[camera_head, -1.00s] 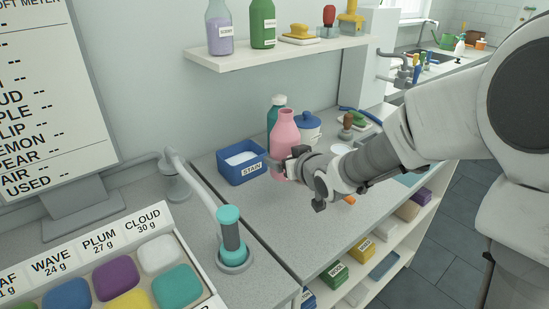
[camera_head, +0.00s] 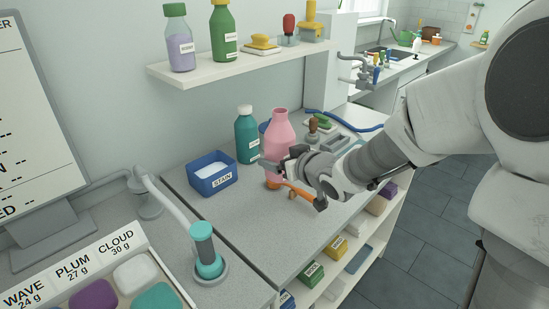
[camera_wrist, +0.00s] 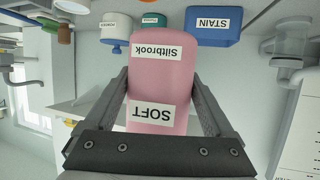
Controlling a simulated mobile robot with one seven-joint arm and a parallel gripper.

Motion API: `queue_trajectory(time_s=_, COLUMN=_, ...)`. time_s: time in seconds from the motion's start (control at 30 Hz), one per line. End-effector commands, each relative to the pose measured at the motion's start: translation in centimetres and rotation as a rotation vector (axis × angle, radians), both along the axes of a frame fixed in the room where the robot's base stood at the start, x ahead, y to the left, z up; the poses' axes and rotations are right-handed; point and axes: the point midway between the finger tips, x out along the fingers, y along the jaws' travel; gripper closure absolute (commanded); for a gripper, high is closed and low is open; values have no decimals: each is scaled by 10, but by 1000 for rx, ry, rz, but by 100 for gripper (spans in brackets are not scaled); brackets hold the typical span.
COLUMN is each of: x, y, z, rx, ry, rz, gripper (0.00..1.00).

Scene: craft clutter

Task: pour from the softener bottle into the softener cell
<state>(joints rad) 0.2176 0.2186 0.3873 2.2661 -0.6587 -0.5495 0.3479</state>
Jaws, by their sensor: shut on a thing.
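The softener bottle (camera_head: 282,134) is pink and stands about upright in my gripper (camera_head: 279,162). The wrist view shows its labels, "SOFT" and "Siltbrook", upside down on the bottle (camera_wrist: 158,80), with a finger of my gripper (camera_wrist: 159,90) on each side. I cannot tell whether its base is clear of the counter. No cell marked as softener can be made out. A blue open tray marked "STAIN" (camera_head: 213,182) holds something white, left of the bottle.
A teal bottle (camera_head: 247,138) stands just left of the pink one. An orange item (camera_head: 299,192) lies near its base. A grey-and-teal cylinder (camera_head: 204,250) stands at the front left. A shelf (camera_head: 215,66) hangs above. The front middle of the counter is clear.

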Motion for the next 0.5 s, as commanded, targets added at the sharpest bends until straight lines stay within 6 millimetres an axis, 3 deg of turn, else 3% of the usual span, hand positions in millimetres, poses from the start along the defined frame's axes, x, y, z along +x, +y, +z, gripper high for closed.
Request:
queue_trajectory(time_s=0.27, x=16, y=-31, z=8, rx=3, ry=0, rz=-115, gripper=100)
queue_trajectory(time_s=0.5, x=30, y=-76, z=4, rx=1, ry=2, rz=-277, gripper=100)
